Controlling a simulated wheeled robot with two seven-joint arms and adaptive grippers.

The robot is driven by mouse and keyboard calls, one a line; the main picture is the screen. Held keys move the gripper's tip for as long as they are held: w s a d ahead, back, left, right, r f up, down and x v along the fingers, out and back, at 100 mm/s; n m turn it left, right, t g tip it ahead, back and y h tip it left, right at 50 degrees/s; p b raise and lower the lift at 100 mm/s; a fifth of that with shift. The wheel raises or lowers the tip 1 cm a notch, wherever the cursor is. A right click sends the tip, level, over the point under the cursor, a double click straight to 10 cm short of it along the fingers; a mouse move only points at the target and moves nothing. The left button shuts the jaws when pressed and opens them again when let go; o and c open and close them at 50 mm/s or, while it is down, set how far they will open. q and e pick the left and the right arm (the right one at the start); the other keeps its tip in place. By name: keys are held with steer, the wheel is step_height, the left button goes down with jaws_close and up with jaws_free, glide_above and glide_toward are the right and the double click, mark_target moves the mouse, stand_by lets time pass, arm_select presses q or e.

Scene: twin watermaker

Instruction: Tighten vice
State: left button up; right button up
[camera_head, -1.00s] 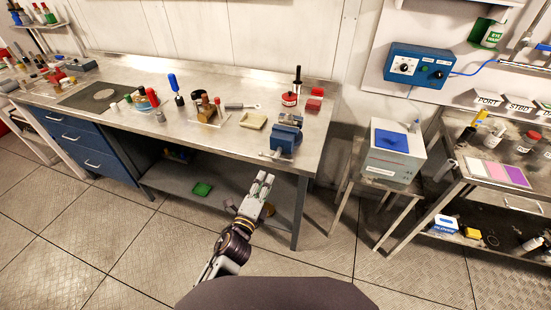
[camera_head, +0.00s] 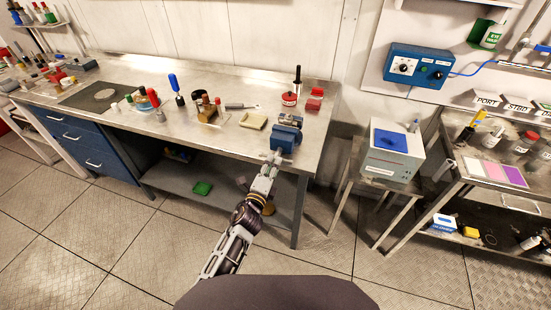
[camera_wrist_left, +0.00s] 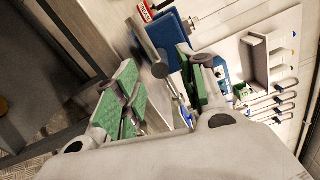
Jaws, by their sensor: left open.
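The blue vice (camera_head: 285,138) stands at the front edge of the steel workbench, near its right end. My left gripper (camera_head: 271,160) is just in front of and below the vice, at the bench's front edge. In the left wrist view the gripper (camera_wrist_left: 160,95) is open, with green pads on its two fingers. There, the vice's metal handle bar (camera_wrist_left: 146,38) and part of its blue body (camera_wrist_left: 172,36) show beyond and between the fingers. I cannot tell whether a finger touches the handle. My right gripper is not in view.
The workbench (camera_head: 220,85) carries a yellow sponge-like block (camera_head: 253,121), a red container (camera_head: 314,100), a blue-handled tool (camera_head: 175,85) and several bottles. A grey box with a blue top (camera_head: 394,150) stands on a stand to the right. Floor in front is clear.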

mark_target(277, 155)
arm_select(q)
steer(key=shift+x, duration=2)
steer(key=shift+c, duration=0.2)
jaws_close()
